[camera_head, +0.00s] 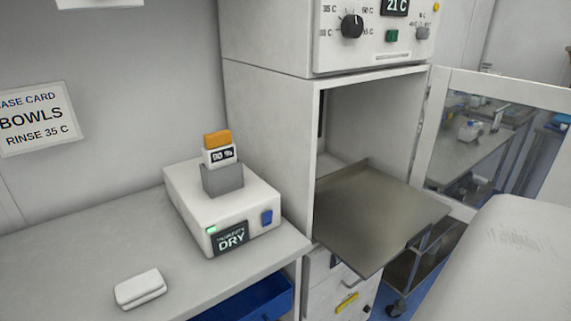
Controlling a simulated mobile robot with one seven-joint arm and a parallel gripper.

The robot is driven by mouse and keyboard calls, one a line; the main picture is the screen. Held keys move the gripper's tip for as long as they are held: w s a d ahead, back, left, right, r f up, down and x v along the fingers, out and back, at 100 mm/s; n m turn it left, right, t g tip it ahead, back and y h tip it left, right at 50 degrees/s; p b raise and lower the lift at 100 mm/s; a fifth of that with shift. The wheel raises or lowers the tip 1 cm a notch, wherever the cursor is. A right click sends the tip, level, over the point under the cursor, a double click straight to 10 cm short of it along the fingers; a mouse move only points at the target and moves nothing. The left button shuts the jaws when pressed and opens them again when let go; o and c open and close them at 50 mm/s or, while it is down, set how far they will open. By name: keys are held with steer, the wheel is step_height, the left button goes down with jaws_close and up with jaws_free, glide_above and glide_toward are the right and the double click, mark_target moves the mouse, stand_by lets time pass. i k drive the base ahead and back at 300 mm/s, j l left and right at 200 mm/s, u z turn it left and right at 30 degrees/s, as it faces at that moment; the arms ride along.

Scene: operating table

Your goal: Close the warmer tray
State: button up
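The warmer tray (380,215) is a flat grey metal sheet. It sticks well out of the open front of the white warmer cabinet (268,150), with its rear part still inside. A bracket-like handle (420,238) shows at its front right edge. The cabinet's glass-paned door (490,150) stands swung open to the right. The control panel (375,35) above the opening has a black knob and a display reading 21 C. My gripper is not in view.
A white device marked DRY (222,205) stands on the grey counter (75,270) at left. A folded white cloth or pad (140,289) lies in front of it. A blue bin (250,300) is under the counter. A wheeled cart (400,275) stands below the tray.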

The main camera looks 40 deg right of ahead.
mark_target(366, 217)
steer(key=z, duration=2.05)
steer(key=l, duration=0.5)
steer(key=i+l, duration=0.15)
steer(key=l, duration=0.35)
